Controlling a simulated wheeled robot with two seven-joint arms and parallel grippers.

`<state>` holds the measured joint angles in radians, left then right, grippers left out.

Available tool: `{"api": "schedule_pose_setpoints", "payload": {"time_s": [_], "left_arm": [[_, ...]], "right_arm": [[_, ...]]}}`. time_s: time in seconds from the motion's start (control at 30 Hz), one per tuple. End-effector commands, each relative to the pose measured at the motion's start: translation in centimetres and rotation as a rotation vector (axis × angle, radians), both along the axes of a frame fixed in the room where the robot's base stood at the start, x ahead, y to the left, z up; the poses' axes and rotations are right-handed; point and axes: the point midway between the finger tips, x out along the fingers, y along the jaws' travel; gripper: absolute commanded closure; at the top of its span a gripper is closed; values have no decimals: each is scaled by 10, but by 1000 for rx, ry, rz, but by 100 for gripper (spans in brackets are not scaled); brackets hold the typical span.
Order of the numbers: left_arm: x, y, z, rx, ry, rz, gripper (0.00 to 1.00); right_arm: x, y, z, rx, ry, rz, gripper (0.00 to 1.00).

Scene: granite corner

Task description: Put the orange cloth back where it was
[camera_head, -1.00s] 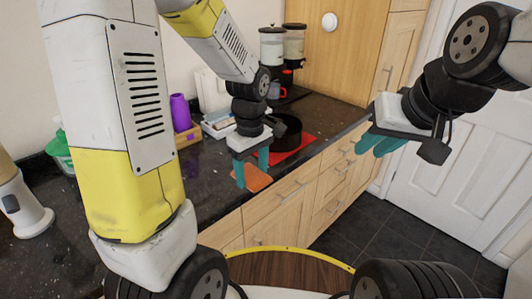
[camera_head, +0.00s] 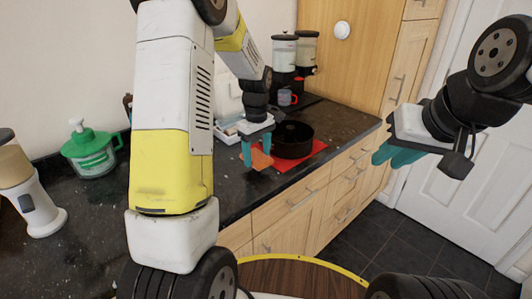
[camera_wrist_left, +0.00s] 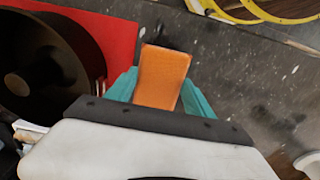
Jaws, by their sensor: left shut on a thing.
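The orange cloth (camera_head: 262,160) is held between the teal fingers of my left gripper (camera_head: 257,156), over the dark counter beside the black pot. In the left wrist view the orange cloth (camera_wrist_left: 162,77) sticks out between the two fingertips (camera_wrist_left: 160,88), and dark counter shows beyond it. Whether the cloth touches the counter is hard to tell. My right gripper (camera_head: 388,156) hangs in the air to the right, in front of the cabinets and door, with teal fingers; its gap is not clearly visible.
A black pot (camera_head: 293,138) stands on a red mat (camera_head: 318,146) right next to my left gripper. A green container (camera_head: 92,155) is at the left. The counter's front edge is close to the cloth.

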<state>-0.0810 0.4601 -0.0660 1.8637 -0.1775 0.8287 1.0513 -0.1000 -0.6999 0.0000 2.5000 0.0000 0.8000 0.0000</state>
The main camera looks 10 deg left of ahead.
Motion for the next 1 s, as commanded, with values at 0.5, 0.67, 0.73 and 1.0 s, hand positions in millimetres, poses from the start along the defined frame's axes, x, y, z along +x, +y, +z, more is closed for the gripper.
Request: {"api": "schedule_pose_setpoints", "payload": {"time_s": [0.5, 0.67, 0.73, 1.0], "left_arm": [[-1, 0, -32, 0, 1, 0, 83], [-1, 0, -34, 1, 1, -1, 25], [-1, 0, -34, 0, 1, -1, 17], [-1, 0, -34, 0, 1, 0, 17]], "right_arm": [[0, 0, 0, 0, 0, 0, 76], [0, 0, 0, 0, 0, 0, 76], [0, 0, 0, 0, 0, 0, 76], [0, 0, 0, 0, 0, 0, 76]]}}
